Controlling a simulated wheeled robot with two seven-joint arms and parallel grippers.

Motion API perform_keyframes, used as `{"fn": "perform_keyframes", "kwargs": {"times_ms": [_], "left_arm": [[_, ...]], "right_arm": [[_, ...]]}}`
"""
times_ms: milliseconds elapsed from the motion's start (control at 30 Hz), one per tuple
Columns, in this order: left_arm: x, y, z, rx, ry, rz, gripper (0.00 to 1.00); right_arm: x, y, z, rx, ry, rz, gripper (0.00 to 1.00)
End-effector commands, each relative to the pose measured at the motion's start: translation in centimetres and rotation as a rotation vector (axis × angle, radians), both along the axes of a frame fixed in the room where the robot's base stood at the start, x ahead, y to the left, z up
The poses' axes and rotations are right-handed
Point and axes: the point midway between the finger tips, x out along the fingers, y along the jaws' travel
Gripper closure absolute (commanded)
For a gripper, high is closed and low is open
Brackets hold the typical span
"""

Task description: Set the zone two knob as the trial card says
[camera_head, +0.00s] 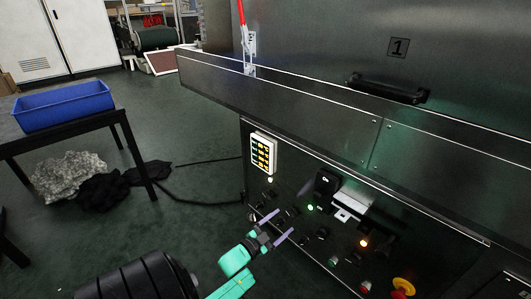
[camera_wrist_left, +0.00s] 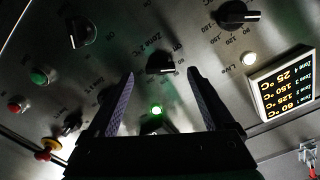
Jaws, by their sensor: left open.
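The control panel (camera_head: 330,235) is on the front of the dryer, with several dark knobs and lights. My left gripper (camera_head: 285,221) is open and empty in front of it.
A green lamp (camera_head: 310,207) and an orange lamp (camera_head: 364,243) glow on the panel. A red-and-yellow emergency stop (camera_head: 404,286) is low at the right. A ledge (camera_head: 300,103) juts out above the panel. A blue bin (camera_head: 64,106) stands on the table at left.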

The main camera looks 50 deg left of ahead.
Motion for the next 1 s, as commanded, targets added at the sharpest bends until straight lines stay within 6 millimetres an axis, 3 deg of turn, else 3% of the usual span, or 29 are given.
{"fn": "perform_keyframes", "kwargs": {"times_ms": [33,100,300,400,533,1000], "left_arm": [[-1.5,-0.1,0.4,-0.002,0.006,0.001,0.14],[-3.8,-0.1,0.5,-0.002,0.007,0.000,0.14],[-9.3,-0.2,0.3,0.000,0.005,0.001,0.14],[-11.0,-0.3,0.1,-0.001,0.003,0.001,0.14],[-11.8,-0.3,0.1,-0.001,0.001,0.001,0.14],[-11.7,-0.3,0.0,-0.001,0.001,0.000,0.14]], "right_arm": [[0.2,-0.1,1.5,-0.006,0.001,0.006,0.50],[0.4,-0.2,2.8,-0.017,0.007,0.015,0.50],[0.3,-0.2,4.2,-0.033,0.030,0.029,0.50],[0.2,-0.2,4.5,-0.037,0.036,0.033,0.50],[0.2,-0.2,4.5,-0.038,0.038,0.034,0.50],[0.3,-0.2,4.5,-0.037,0.037,0.033,0.50]]}}
